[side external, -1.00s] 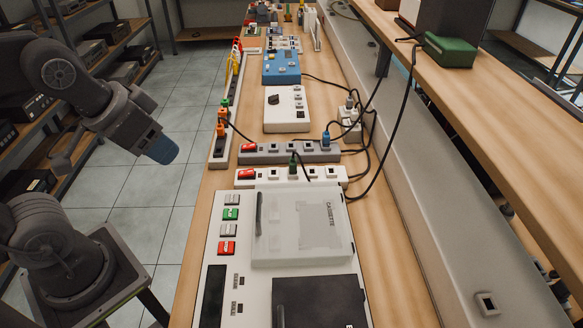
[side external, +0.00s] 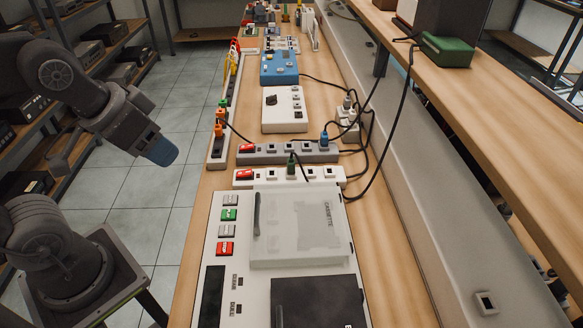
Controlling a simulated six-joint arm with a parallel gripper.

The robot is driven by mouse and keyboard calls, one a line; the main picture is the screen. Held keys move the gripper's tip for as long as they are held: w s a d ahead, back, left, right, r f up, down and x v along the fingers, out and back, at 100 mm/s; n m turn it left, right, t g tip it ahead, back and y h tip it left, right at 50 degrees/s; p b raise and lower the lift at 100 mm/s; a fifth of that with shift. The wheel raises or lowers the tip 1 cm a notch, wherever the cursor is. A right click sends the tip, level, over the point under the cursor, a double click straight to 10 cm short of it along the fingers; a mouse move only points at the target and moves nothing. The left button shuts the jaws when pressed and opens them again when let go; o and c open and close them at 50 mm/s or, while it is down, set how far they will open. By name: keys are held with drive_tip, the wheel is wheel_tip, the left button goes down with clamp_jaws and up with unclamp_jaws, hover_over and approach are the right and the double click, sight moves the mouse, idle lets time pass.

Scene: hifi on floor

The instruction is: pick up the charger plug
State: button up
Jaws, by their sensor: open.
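Several plugs sit in power strips on the wooden bench, and I cannot tell which one is the charger plug. A green plug (side external: 291,165) stands in the white power strip (side external: 261,181). A blue plug (side external: 324,138) stands in the grey strip (side external: 270,155) behind it. Orange plugs (side external: 219,122) sit in a long strip at the bench's left edge. Pale plugs (side external: 348,104) sit in a strip at the right. My gripper (side external: 162,152), with a blue end, hangs left of the bench over the floor, apart from every plug. It is open and appears empty; its fingers are not clearly seen.
A large white cassette machine (side external: 229,262) fills the near bench. White (side external: 286,123) and blue (side external: 280,77) boxes stand farther back. Black cords run along the right side and up to a raised shelf (side external: 478,87) with a green box (side external: 447,48). Tiled floor (side external: 140,200) lies left.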

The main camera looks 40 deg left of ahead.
drive_tip(key=w+r+m+g, duration=0.2)
drive_tip(key=w+r, duration=0.1)
drive_tip(key=w, duration=0.5)
drive_tip(key=m+g, duration=0.4)
drive_tip(key=m, duration=0.3)
hover_over(291, 161)
wheel_tip(291, 161, down, 12)
drive_tip(key=f, duration=0.8)
drive_tip(key=shift+d+f, duration=0.1)
drive_tip(key=shift+d, duration=0.15)
drive_tip(key=shift+a+f, duration=0.15)
drive_tip(key=shift+f, duration=1.2)
drive_tip(key=shift+a+f, duration=0.1)
drive_tip(key=shift+f, duration=1.25)
drive_tip(key=shift+c, duration=0.2)
drive_tip(key=c, duration=0.9)
